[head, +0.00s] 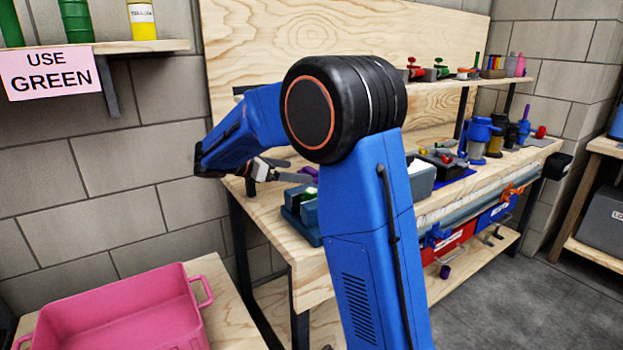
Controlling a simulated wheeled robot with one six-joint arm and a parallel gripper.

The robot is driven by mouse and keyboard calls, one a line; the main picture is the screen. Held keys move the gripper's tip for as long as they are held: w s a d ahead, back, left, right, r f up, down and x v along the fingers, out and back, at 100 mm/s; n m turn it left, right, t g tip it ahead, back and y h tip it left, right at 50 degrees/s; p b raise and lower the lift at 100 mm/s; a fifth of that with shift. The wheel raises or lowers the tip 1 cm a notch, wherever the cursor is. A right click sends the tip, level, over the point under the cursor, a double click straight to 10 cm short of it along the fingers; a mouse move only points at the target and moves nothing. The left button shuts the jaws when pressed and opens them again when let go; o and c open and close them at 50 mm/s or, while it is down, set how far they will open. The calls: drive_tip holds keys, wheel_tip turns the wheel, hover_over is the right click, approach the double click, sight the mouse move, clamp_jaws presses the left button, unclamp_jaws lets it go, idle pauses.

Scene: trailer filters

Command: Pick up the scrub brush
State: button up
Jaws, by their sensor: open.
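I cannot make out a scrub brush for certain in the head view; my arm covers part of the workbench. My gripper (299,171) is over the left end of the wooden workbench (262,215), its grey fingers apart and pointing right. A small purple thing (309,172) shows just beyond the fingertips, partly hidden by my arm; I cannot tell what it is. A teal block-like fixture (300,222) with a bright green spot sits just below the gripper on the bench.
A pink tub (120,312) stands on a low wooden table at bottom left. A grey bin (421,180), blue and dark pump-like fittings (480,135) and a back shelf (440,82) of small parts crowd the bench's right. A "USE GREEN" sign (52,73) hangs at upper left.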

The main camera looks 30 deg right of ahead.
sight(307, 172)
drive_tip(key=shift+x, duration=3.8)
drive_tip(key=shift+d, duration=0.1)
drive_tip(key=c, duration=1.2)
